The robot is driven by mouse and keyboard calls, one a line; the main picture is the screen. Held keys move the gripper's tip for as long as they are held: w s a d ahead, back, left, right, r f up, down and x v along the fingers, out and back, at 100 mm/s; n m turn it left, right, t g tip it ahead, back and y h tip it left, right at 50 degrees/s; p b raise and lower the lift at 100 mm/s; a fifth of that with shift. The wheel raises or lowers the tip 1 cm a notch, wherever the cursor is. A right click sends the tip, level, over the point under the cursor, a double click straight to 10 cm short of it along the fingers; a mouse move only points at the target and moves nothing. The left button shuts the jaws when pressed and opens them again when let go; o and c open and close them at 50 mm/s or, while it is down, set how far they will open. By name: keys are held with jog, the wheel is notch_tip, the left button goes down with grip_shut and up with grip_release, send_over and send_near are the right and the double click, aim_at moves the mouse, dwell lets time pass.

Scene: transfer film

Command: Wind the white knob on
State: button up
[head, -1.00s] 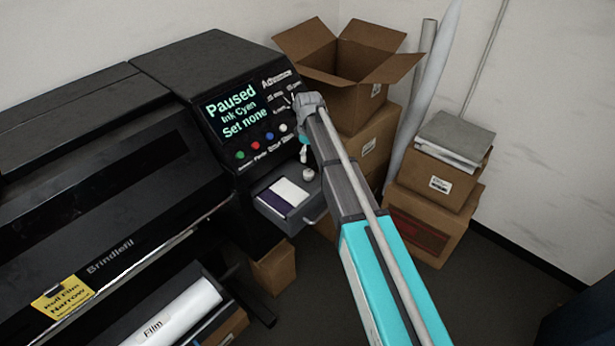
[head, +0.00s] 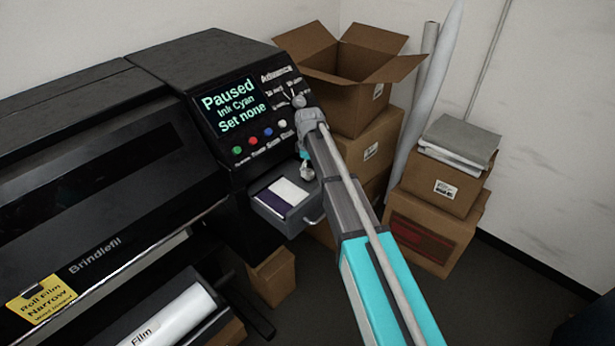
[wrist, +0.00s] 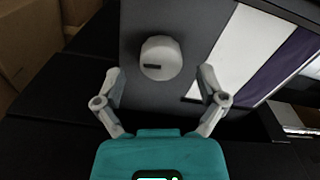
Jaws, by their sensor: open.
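The white knob (wrist: 161,57) is a short round cap with a dark mark near its edge, on a grey top face beside a white and purple card. My gripper (wrist: 160,74) is open and empty in the wrist view, its fingertips spread to either side of the knob's near edge. In the head view my gripper (head: 306,172) points down over the grey drawer-like unit (head: 312,211) and hides most of the knob. The printer's screen (head: 235,106) reads "Paused", "Ink Cyan", "Set none".
A grey dial (head: 299,101) with tick marks sits on the panel above my gripper. Green, red, blue and white buttons (head: 268,140) run below the screen. Cardboard boxes (head: 368,143) and tall rolls (head: 424,100) stand close on the right. Dark floor is open at lower right.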

jog(key=shift+f+b, duration=0.65)
jog(key=shift+f, duration=0.25)
